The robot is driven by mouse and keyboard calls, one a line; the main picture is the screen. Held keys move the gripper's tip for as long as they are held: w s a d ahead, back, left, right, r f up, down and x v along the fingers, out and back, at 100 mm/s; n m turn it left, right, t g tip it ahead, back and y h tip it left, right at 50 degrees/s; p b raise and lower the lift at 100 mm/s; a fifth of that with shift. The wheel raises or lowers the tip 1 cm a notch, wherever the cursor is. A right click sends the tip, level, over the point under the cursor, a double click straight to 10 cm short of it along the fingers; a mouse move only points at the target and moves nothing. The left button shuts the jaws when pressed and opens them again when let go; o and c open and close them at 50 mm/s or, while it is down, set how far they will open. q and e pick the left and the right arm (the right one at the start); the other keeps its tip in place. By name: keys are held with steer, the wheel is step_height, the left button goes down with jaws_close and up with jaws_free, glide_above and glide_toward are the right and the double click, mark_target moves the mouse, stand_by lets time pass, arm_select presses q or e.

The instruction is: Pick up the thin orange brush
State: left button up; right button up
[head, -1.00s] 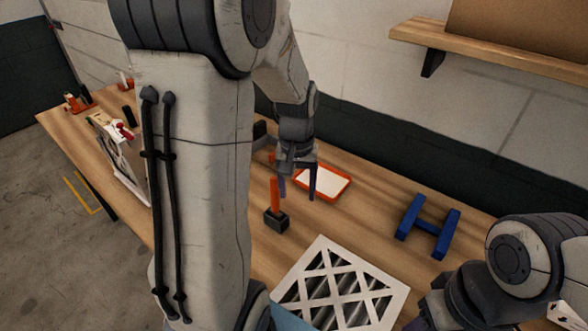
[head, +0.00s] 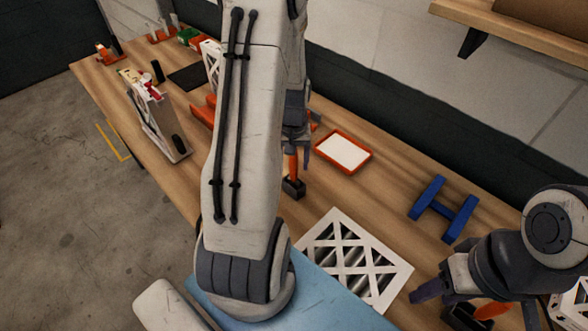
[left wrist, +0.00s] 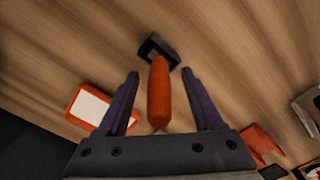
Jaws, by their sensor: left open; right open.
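An orange handle (head: 292,165) stands upright in a small black block (head: 293,188) on the workbench; it looks like the thin orange brush, though no bristles show. My left gripper (head: 296,150) is open above it, partly hidden by my arm in the head view. In the left wrist view, the orange handle (left wrist: 159,95) lies between the two open fingers (left wrist: 160,74), apart from both, and its black block (left wrist: 158,48) is just beyond the fingertips. My right gripper (head: 468,300) is open at the lower right, over another orange piece (head: 492,311) partly hidden by it.
An orange-rimmed white tray (head: 343,152) lies right of the handle. A white lattice-faced filter (head: 352,257) is nearer, beside a light blue surface (head: 330,296). A blue H-shaped stand (head: 443,208) is at right. An upright white-framed panel (head: 160,125) stands at left. A wooden shelf (head: 515,35) is on the wall.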

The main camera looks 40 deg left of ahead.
mark_target(292, 180)
arm_select(q)
steer(key=shift+f, duration=1.15)
jaws_close()
steer(key=shift+r, duration=0.1)
